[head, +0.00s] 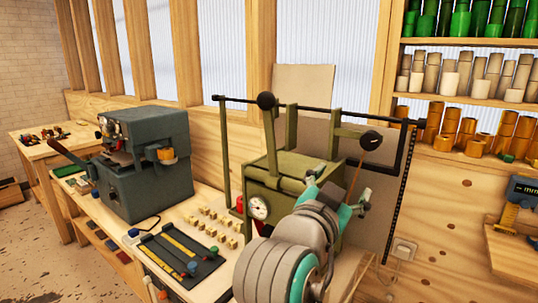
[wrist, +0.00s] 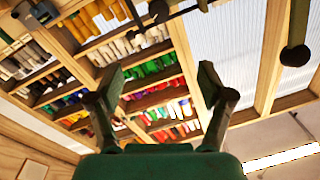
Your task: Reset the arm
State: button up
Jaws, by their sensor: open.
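My gripper (head: 338,187) is in front of the olive-green press (head: 290,165), at the end of my grey and teal arm, low in the middle of the head view. In the wrist view my gripper (wrist: 160,80) has its two fingers spread wide apart with nothing between them. It points up toward shelves of coloured foil rolls (wrist: 150,70). Whether it touches the press cannot be told. My arm hides part of the press's right side and the bench below.
A dark grey machine (head: 150,165) stands left on the wooden bench, with small brass blocks (head: 213,220) and black trays (head: 180,255) nearby. Shelves of green, cream and orange rolls (head: 480,125) fill the right wall. A small side table (head: 40,150) stands far left.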

notch_tip(320, 180, down, 18)
jog(key=d+n+t+y, duration=0.1)
jog(key=n+t+y, duration=0.1)
jog(key=n+y, duration=0.35)
jog(key=s+d+f+n+g+y, duration=0.1)
jog(key=s+f+n, duration=0.3)
jog(key=f, duration=0.5)
jog(key=s+d+f+n+y, duration=0.1)
jog(key=s+f+n+y, duration=0.1)
jog(key=s+f, duration=0.55)
jog(key=s+d+f+g+y, duration=0.1)
jog(key=s+f, duration=0.3)
jog(key=s, duration=0.3)
jog(key=s+f+y, duration=0.1)
jog(key=s+f, duration=0.4)
jog(key=s, duration=0.2)
jog(key=s+d+r+m+g+h, duration=0.1)
jog(key=s+d, duration=0.1)
jog(key=s, duration=1.5)
jog(key=shift+s+d+r, duration=0.2)
jog(key=shift+s+r, duration=0.1)
jog(key=shift+s, duration=0.05)
